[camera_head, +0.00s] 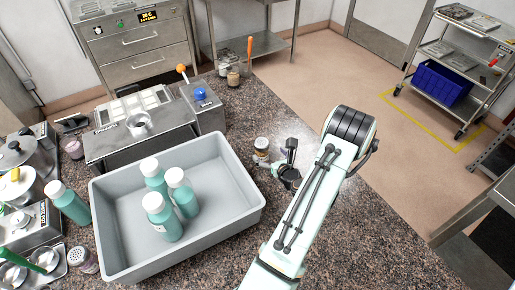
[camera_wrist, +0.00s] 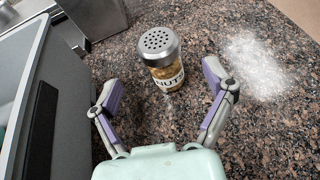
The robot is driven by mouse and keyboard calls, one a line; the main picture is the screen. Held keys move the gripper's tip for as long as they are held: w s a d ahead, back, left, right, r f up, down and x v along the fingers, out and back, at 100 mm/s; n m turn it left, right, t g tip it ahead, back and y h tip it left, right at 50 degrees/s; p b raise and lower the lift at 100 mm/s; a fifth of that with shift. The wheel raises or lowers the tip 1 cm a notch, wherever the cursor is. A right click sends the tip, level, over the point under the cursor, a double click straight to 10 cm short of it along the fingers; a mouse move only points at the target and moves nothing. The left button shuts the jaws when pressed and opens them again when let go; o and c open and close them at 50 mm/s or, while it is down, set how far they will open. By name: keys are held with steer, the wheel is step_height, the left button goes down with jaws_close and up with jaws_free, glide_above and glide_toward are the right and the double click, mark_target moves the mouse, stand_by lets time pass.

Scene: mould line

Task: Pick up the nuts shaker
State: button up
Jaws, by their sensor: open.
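The nuts shaker (camera_wrist: 163,65) stands upright on the speckled counter in the wrist view. It is a clear jar of tan contents with a perforated metal lid and a label reading "NUTS". My gripper (camera_wrist: 161,88) is open, its purple-padded fingers apart on the left and right, with the shaker a little ahead of and between them, not gripped. In the head view the shaker (camera_head: 261,144) stands just right of the grey bin, and my gripper (camera_head: 279,168) is close beside it on its right.
A grey bin (camera_head: 252,208) holding several teal bottles (camera_head: 186,195) stands left of the shaker. Behind it is a steel unit with a blue knob (camera_head: 200,94). A white powdery patch (camera_wrist: 256,65) lies on the counter at the right. More jars (camera_head: 233,78) stand at the back.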

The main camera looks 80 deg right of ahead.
mark_target(265, 154)
step_height(265, 154, down, 3)
steer(key=shift+w+d+r, duration=0.1)
steer(key=x, duration=0.6)
steer(key=shift+w+d, duration=0.2)
steer(key=shift+d, duration=0.05)
steer(key=c, duration=1.3)
